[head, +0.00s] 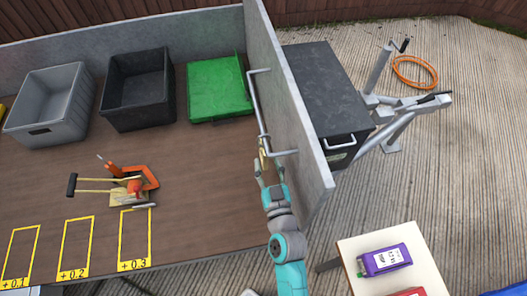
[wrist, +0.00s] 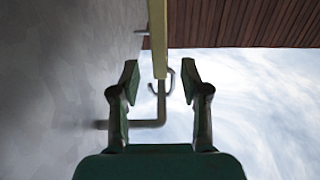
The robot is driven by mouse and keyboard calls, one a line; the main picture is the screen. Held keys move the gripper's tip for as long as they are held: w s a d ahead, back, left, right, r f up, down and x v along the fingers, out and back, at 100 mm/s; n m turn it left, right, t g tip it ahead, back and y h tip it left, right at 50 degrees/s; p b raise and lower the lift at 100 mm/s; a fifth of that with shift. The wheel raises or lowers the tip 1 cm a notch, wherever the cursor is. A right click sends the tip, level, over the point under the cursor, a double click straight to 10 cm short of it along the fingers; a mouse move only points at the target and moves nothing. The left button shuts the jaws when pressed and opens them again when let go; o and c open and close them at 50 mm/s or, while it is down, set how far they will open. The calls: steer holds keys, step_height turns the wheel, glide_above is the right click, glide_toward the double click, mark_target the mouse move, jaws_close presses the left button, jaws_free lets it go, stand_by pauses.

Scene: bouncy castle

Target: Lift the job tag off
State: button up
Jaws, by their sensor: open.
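The job tag is a thin pale-yellow piece seen nearly edge-on in the wrist view (wrist: 159,38). It hangs by a bent metal hook (wrist: 150,123) that comes out from the grey panel. In the head view the tag (head: 262,156) shows as a small tan piece against the panel, partly hidden by my gripper. My gripper (wrist: 160,80) is open, with one finger on each side of the tag's near end in the picture. No contact shows, and the depth between them is hard to tell. In the head view my gripper (head: 267,177) is close beside the panel.
The upright grey panel (head: 290,105) stands close to my arm, with a metal rail (head: 262,110) along its face. Grey (head: 48,128), black (head: 133,118) and green (head: 216,117) bins line the bench's back. An orange tool (head: 138,180) lies on the bench.

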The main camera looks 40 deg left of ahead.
steer(key=shift+r+x, duration=0.1)
steer(key=shift+x, duration=1.3)
steer(key=shift+r+x, duration=0.15)
steer(key=shift+x, duration=1.3)
steer(key=shift+d, duration=0.1)
jaws_close()
